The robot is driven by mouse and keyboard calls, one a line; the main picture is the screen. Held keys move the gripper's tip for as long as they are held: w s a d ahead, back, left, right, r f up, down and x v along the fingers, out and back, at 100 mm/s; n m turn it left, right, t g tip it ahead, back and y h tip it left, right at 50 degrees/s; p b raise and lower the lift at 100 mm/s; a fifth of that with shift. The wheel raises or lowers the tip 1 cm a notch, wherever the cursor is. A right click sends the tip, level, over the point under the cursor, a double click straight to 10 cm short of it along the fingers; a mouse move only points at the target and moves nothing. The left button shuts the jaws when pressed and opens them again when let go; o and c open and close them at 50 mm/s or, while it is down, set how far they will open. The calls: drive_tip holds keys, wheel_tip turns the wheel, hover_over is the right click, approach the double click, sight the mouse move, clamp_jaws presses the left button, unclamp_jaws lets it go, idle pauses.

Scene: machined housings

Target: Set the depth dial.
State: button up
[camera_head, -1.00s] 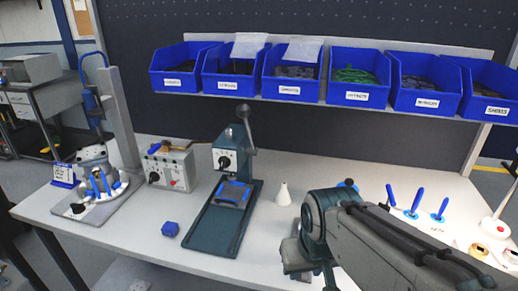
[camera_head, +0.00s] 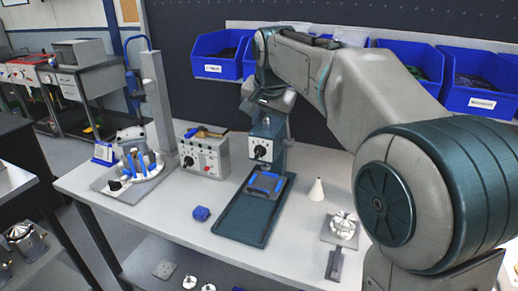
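The green press (camera_head: 247,218) stands on the bench left of the picture's middle. On its head is a white-faced black dial (camera_head: 262,151), probably the depth dial; its setting is too small to read. A blue fixture (camera_head: 266,184) sits on the press bed below it. My arm reaches in from the right, and its end with my gripper (camera_head: 265,103) is at the top of the press, above the dial. My gripper's fingers are small and partly hidden, so I cannot tell if they are open. The arm hides the press's lever.
A grey control box (camera_head: 205,157) with a black knob stands left of the press. Blue bins (camera_head: 216,62) hang behind the arm.

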sight(258, 150)
drive_tip(key=x, duration=1.3)
drive_tip(key=shift+w+a+f, duration=0.2)
drive_tip(key=shift+w+a, duration=0.05)
drive_tip(key=shift+w, duration=0.2)
drive_tip(key=shift+c, duration=0.3)
drive_tip(key=shift+p, duration=0.3)
clamp_jaws()
